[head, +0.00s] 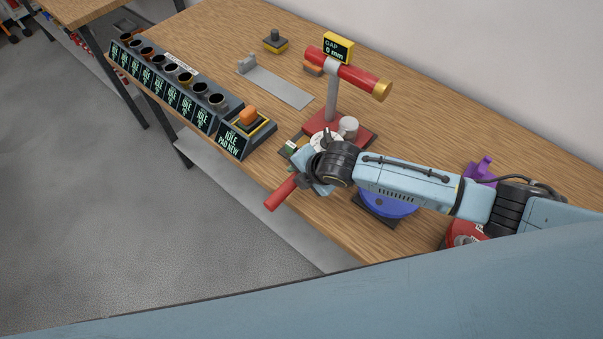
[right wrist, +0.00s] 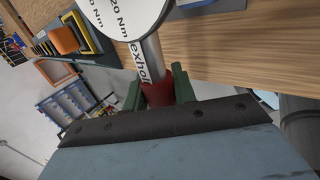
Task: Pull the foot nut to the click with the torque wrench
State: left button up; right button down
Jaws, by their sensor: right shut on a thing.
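My right gripper (head: 306,176) is shut on the red handle (head: 280,193) of the torque wrench, at the front edge of the bench. In the right wrist view its green fingers (right wrist: 158,90) sit on both sides of the red grip (right wrist: 157,95). The wrench's grey shaft (right wrist: 151,55) leads to a white round dial (right wrist: 120,14) marked "20 Nm". The dial also shows in the head view (head: 323,140), beside the red foot (head: 362,137) of a grey post (head: 332,98). I cannot make out the foot nut or whether the wrench sits on it. My left gripper is not in view.
The post carries a red pipe (head: 345,72) with a brass end. A sign (head: 339,48) reads "GAP 0 mm". A row of sockets labelled IDLE (head: 175,85) and a pad (head: 248,128) line the bench's left front edge. A blue round thing (head: 388,203) lies under my right arm.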

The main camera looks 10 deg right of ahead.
jog(key=shift+w+a+r+m, duration=0.1)
jog(key=shift+w+a+m, duration=0.25)
jog(key=shift+w, duration=0.25)
dwell(0.6)
jog(key=shift+w+a+m+t+h, duration=0.15)
jog(key=shift+w+a+m+h, duration=0.2)
jog(key=shift+w, duration=0.2)
jog(key=shift+w+a+m+t+h, duration=0.15)
jog(key=shift+w+a+m+h, duration=0.15)
jog(key=shift+w, duration=0.3)
jog(key=shift+w+a+m+h+b, duration=0.25)
jog(key=shift+w+m+b, duration=0.1)
jog(key=shift+w+m, duration=0.25)
dwell(0.5)
jog(key=shift+w+a+m, duration=0.15)
jog(key=shift+w+m, duration=0.15)
jog(key=shift+w, duration=0.25)
jog(key=shift+w+a+h+b, duration=0.1)
jog(key=shift+w+h+b, duration=0.25)
jog(key=shift+w+h, duration=0.1)
jog(key=shift+w+a+m+t, duration=0.1)
jog(key=shift+w+m+t, duration=0.2)
jog(key=shift+w+m, duration=0.15)
jog(key=shift+w+b, duration=0.2)
jog(key=shift+b, duration=0.1)
